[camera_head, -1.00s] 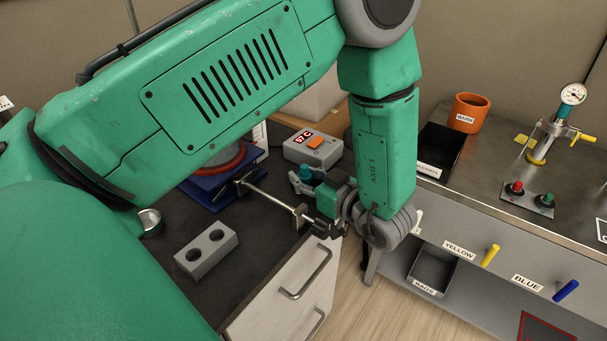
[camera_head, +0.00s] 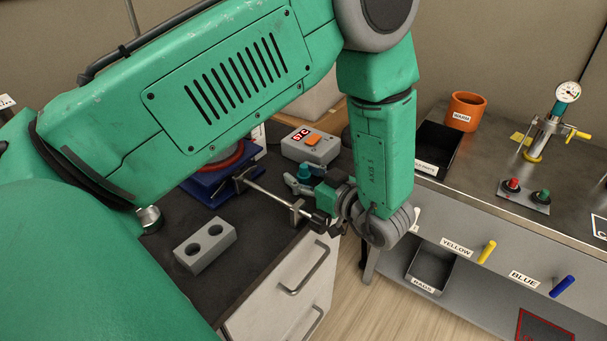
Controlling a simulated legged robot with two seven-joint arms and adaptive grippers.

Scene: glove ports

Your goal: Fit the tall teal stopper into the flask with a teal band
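The teal stopper (camera_head: 304,171) shows as a small dark teal piece at the fingers of my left gripper (camera_head: 299,182), right of the picture's middle-left bench. The fingers look shut on it; its lower part is hidden by them. The gripper is above the bench's right edge, in front of the grey control box. A clamp on a metal rod (camera_head: 270,195) is just below and left of the gripper in the picture. I cannot make out the flask with a teal band; my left arm covers much of the bench. My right gripper is not in view.
A grey block (camera_head: 205,247) with two empty holes stands on the dark bench. A blue device (camera_head: 203,188) with a red ring is partly behind my arm. A control box (camera_head: 311,146) stands behind. A floor gap separates the right bench, with its orange cup (camera_head: 467,110) and black tray (camera_head: 436,150).

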